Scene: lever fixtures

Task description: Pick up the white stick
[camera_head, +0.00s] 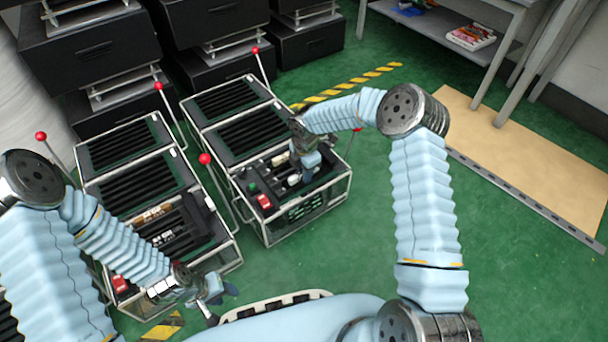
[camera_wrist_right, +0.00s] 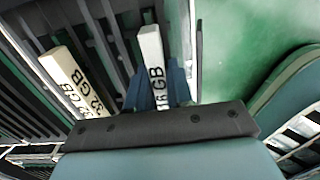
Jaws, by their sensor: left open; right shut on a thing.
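The white stick (camera_wrist_right: 150,45), marked "16 GB", stands between the blue fingers of my right gripper (camera_wrist_right: 157,90) in the right wrist view. The gripper is shut on it. A cream stick (camera_wrist_right: 70,75), marked "32 GB", lies just to its left, apart from the fingers. In the head view my right gripper (camera_head: 306,168) is low over the front of the right lever fixture (camera_head: 290,205), partly covering the slots there. My left gripper (camera_head: 213,290) is open and empty, in front of the left lever fixture (camera_head: 222,258).
The fixtures carry upright levers with red balls (camera_head: 205,159) and red switches (camera_head: 264,201). The left fixture also holds a tan stick (camera_head: 153,214). Black drawer units (camera_head: 90,50) stand behind. A grey table (camera_head: 480,55) is at the back right.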

